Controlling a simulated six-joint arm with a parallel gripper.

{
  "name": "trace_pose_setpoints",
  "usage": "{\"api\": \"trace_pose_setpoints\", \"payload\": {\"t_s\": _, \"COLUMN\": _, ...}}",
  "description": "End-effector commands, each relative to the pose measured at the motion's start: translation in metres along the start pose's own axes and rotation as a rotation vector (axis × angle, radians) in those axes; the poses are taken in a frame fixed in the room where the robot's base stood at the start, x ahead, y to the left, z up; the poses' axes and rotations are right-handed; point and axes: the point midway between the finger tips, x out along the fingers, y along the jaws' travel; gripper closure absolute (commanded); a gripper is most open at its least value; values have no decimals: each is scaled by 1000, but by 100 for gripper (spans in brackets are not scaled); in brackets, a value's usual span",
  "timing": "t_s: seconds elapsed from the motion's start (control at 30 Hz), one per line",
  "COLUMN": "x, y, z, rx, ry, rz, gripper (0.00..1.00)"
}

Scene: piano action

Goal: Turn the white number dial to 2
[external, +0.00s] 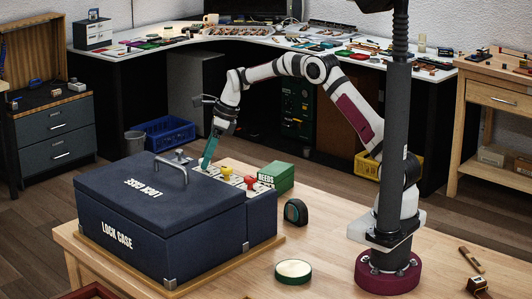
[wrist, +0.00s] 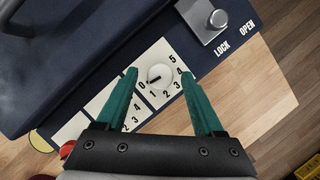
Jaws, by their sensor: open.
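The white number dial (wrist: 160,76) sits on a white plate printed with the numbers 0 to 5, in the wrist view. A dark mark on the dial points to the lower left, roughly at the 0. My gripper (wrist: 158,73) is open, with one teal finger at each side of the dial and gaps between them; I cannot tell whether the tips are down at its height. In the external view my gripper (external: 210,150) is over the panel behind the dark blue lock case (external: 140,225); the dial is hidden there.
A grey LOCK/OPEN latch knob (wrist: 207,18) is beside the dial plate. Yellow (external: 226,173) and red (external: 250,182) knobs stand along the same panel. A green REEDS box (external: 280,177), a tape measure (external: 296,211) and a round tin (external: 293,271) are on the bench.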

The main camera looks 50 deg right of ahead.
Motion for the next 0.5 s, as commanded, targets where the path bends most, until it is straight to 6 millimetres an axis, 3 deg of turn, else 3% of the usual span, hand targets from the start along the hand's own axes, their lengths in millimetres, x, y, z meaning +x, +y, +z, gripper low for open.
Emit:
{"api": "trace_pose_setpoints", "payload": {"t_s": 0.2, "x": 0, "y": 0, "z": 0, "rx": 0, "ry": 0, "rz": 0, "gripper": 32}}
{"api": "trace_pose_setpoints", "payload": {"t_s": 0.5, "x": 0, "y": 0, "z": 0, "rx": 0, "ry": 0, "rz": 0, "gripper": 86}}
